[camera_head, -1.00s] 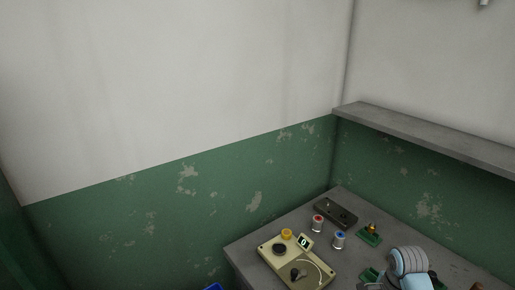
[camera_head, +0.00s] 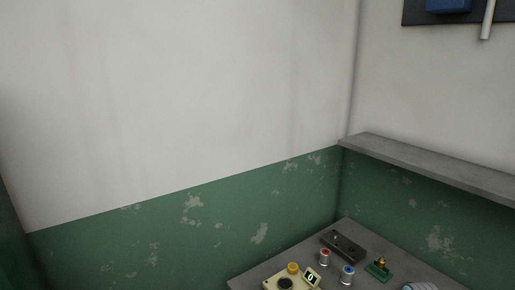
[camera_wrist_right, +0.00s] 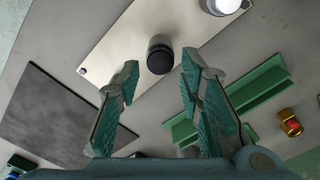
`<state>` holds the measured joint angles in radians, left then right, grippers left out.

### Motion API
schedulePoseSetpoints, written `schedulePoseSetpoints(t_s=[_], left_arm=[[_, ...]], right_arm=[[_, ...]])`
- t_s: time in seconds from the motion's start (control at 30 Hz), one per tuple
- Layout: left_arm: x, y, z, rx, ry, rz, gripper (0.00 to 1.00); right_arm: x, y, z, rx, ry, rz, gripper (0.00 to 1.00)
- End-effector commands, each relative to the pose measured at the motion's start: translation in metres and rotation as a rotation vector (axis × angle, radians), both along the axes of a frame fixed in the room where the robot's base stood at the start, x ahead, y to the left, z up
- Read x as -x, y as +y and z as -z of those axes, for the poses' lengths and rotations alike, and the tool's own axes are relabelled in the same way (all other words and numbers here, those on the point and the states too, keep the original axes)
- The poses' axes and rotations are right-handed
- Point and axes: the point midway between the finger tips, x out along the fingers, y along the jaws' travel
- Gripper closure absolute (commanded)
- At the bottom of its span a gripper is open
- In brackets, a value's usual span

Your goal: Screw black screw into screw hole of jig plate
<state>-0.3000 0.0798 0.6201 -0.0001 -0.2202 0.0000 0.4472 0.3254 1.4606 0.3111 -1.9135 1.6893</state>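In the right wrist view, a black round-topped piece (camera_wrist_right: 160,57) stands on a pale metal plate (camera_wrist_right: 115,58). I cannot tell for sure whether it is the black screw. My right gripper (camera_wrist_right: 159,75) is open and empty, with its teal fingers on either side of the black piece in the picture and apart from it. In the head view, a dark oblong plate (camera_head: 344,246) lies at the back of the bench; I cannot tell whether it is the jig plate. No screw hole can be made out for certain. My left gripper is not in view.
The bench (camera_head: 371,239) also bears a beige box (camera_head: 275,284) with knobs, a red-topped spool (camera_head: 324,258), a blue-topped spool (camera_head: 347,275) and a green holder (camera_head: 379,271). In the wrist view, a dark mat (camera_wrist_right: 58,115) lies left and green rails (camera_wrist_right: 255,90) right. A shelf (camera_head: 430,170) juts out above.

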Motion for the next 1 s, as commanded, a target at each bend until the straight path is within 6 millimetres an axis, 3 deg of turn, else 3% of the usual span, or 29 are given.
schedulePoseSetpoints(t_s=[0.07,1.0], left_arm=[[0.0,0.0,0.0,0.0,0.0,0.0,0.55],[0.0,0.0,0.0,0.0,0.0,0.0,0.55]], right_arm=[[0.0001,0.0,0.0,0.0,0.0,-0.05,0.66],[0.001,-0.0013,0.0,0.0,0.0,-1.689,0.66]])
